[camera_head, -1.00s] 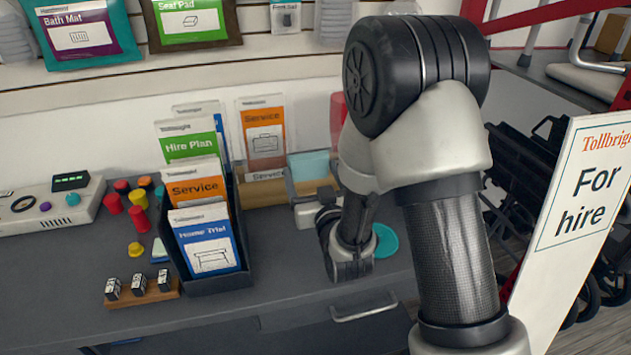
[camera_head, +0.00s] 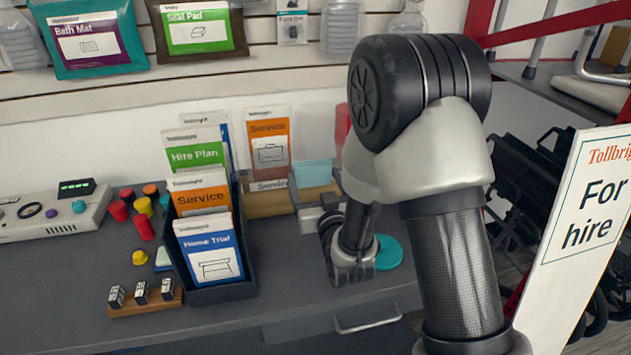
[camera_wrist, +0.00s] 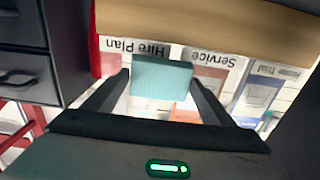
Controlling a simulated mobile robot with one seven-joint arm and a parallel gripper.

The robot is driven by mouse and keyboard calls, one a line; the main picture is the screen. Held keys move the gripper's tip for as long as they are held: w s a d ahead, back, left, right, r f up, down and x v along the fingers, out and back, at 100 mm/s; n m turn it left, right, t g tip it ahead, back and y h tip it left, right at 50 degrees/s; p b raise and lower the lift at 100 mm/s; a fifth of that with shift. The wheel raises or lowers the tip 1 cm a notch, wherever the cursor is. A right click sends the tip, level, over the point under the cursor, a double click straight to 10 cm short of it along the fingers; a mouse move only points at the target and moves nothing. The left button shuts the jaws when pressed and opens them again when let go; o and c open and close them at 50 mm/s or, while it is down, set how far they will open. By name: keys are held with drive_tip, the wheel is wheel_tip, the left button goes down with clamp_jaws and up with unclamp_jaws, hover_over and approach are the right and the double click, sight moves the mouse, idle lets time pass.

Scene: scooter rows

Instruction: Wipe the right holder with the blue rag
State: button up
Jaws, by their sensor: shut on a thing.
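My gripper (camera_wrist: 160,84) is shut on the light blue rag, a block-like pad (camera_wrist: 161,68) between its fingers in the wrist view. In the head view the rag (camera_head: 313,172) shows above my gripper (camera_head: 312,190), near the wall. The right holder has a wooden base (camera_head: 268,205) with an orange Service leaflet (camera_head: 269,140); my arm hides its right part. A wooden bar (camera_wrist: 205,20) crosses the top of the wrist view beside upside-down leaflets. I cannot tell whether the rag touches the holder.
A dark box (camera_head: 222,292) of leaflets stands left of my gripper. Red and yellow pieces, a small wooden rack (camera_head: 145,303) and a control box (camera_head: 50,212) are on the left. A For hire sign (camera_head: 585,215) stands right.

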sight(330, 175)
drive_tip(key=shift+x, duration=0.9)
drive_tip(key=shift+w+d, duration=0.2)
drive_tip(key=shift+d, duration=0.75)
drive_tip(key=shift+w+d, duration=0.2)
drive_tip(key=shift+d, duration=0.75)
drive_tip(key=shift+w, duration=0.15)
